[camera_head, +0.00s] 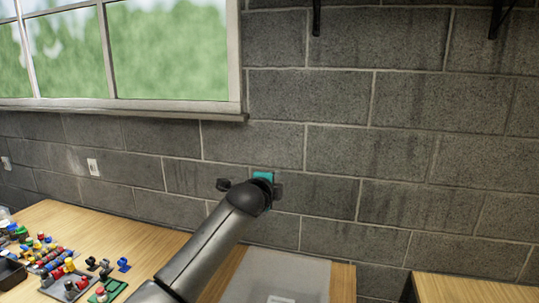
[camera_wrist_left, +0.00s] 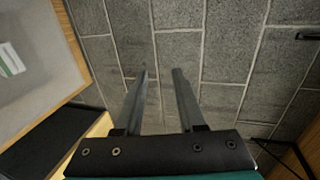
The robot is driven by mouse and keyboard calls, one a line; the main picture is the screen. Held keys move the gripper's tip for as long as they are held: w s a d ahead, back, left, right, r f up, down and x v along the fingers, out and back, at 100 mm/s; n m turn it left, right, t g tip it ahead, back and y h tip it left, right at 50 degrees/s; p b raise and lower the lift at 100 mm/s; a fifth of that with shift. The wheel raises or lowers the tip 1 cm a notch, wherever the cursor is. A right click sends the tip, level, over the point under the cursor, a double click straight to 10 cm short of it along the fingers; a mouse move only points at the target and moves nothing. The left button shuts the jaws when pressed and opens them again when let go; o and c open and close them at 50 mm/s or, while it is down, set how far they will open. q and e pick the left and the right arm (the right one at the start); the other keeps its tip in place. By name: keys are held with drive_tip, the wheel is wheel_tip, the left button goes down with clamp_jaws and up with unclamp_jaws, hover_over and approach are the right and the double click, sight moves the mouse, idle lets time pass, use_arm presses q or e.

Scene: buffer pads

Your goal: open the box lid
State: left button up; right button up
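A grey, flat-topped box (camera_head: 283,268) with a pale label lies on the wooden table at the bottom of the head view, cut off by the frame edge. What seems to be the same grey surface, with a white and green label, shows at the left of the left wrist view (camera_wrist_left: 38,40). I cannot tell where its lid ends or whether it is raised. My left gripper (camera_head: 250,186) is held up beyond the box, in front of the block wall. In the left wrist view its two fingers (camera_wrist_left: 161,72) stand apart with nothing between them. My right gripper is out of view.
The wooden table (camera_head: 342,285) carries several small coloured parts (camera_head: 52,258) and a dark tray (camera_head: 10,272) at the left. A second wooden table (camera_head: 470,288) stands at the right, across a gap. The block wall (camera_head: 400,150) and window close off the back.

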use_arm(q)
drive_tip(key=s+a+r, duration=0.1)
drive_tip(key=s+r, duration=0.3)
drive_tip(key=r, duration=0.4)
drive_tip(key=shift+s+a+r, duration=0.2)
drive_tip(key=shift+s+r, duration=0.05)
drive_tip(key=shift+r, duration=0.15)
idle(0.4)
drive_tip(key=shift+s, duration=0.1)
idle(0.4)
drive_tip(key=b+v, duration=0.3)
drive_tip(key=v, duration=1.2)
drive_tip(key=shift+b, duration=0.3)
drive_tip(key=shift+f, duration=0.15)
